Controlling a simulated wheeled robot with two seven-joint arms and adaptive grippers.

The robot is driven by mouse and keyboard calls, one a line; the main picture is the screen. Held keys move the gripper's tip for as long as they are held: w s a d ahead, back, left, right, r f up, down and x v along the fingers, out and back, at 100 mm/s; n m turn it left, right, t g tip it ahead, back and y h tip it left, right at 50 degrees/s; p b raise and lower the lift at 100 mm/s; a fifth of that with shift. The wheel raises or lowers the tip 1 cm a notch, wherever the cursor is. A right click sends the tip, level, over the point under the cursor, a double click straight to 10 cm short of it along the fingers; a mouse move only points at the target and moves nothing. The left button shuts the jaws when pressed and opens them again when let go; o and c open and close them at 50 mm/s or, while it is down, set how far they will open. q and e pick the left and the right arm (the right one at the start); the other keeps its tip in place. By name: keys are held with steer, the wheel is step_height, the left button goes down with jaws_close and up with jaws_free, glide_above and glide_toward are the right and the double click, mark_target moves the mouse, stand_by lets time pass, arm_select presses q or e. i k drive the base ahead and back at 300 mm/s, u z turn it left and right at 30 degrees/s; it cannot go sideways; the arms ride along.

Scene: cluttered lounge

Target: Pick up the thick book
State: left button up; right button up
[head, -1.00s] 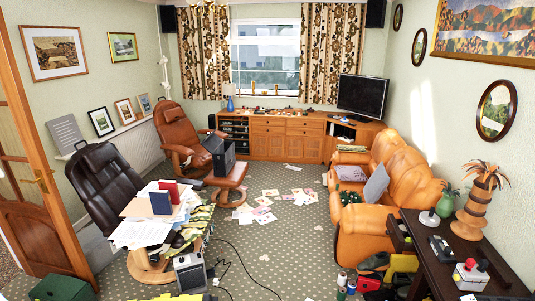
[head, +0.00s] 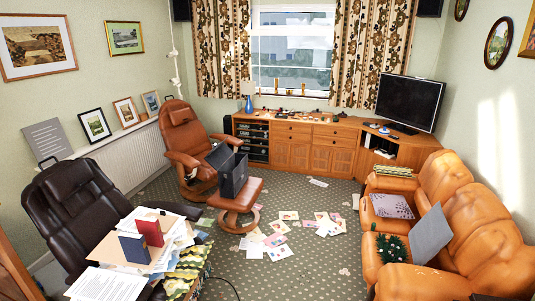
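Two books stand upright on a pile of loose papers (head: 184,238) at the lower left. One is a dark blue book (head: 134,249), and the other is a red book (head: 150,232) just behind and to the right of it. I cannot tell which is the thick book, since mostly their covers face me. The pile rests on a surface with a patterned yellow-green cloth (head: 188,268), next to a dark brown leather chair (head: 76,205). Neither of my grippers is in view.
An orange-brown armchair (head: 190,145) and footstool (head: 236,200) with a black box (head: 228,170) stand beyond. Papers (head: 268,240) litter the carpet. An orange sofa (head: 470,225) is at the right. A cable lies near the cloth-covered surface.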

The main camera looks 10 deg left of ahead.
mark_target(149, 227)
steer(key=i, duration=2.25)
steer(key=u, duration=0.75)
